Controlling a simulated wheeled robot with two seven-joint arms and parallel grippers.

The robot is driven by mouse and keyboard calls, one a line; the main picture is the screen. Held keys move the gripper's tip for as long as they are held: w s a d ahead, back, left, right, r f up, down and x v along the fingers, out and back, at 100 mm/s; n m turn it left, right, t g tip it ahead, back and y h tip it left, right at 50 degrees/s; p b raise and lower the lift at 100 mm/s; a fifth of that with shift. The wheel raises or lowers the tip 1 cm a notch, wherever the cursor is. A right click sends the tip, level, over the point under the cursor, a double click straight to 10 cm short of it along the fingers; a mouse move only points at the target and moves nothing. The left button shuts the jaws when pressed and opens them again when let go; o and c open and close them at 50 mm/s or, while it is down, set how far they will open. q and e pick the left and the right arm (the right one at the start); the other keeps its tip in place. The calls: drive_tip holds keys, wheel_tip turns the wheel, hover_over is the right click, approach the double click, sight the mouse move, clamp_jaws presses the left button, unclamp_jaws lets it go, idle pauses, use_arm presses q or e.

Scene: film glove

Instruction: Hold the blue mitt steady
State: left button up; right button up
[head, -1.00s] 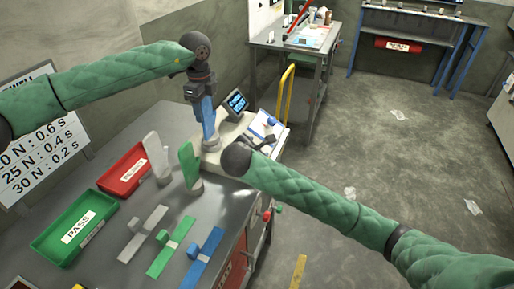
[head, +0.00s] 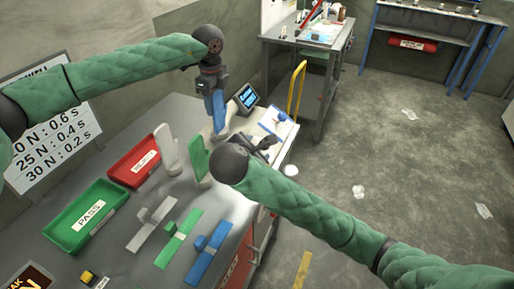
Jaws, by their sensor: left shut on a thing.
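The blue mitt (head: 218,112) stands upright at the back of the bench, on or right in front of the pale tester base. My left gripper (head: 214,92) points down from above and is shut on its upper part. My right gripper (head: 262,146) is at the right of the base, partly hidden behind its own wrist. I cannot make out its fingers well enough to tell open from shut. It is apart from the blue mitt.
A white mitt (head: 169,152) and a green mitt (head: 200,158) stand upright nearby. A red tray (head: 127,177), a green tray (head: 66,238) and grey, green and blue strips lie on the bench. A small screen (head: 247,97) stands behind. Floor at right is mostly clear.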

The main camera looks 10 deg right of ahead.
use_arm(q)
drive_tip(key=o, duration=1.1)
drive_tip(key=shift+r, duration=0.1)
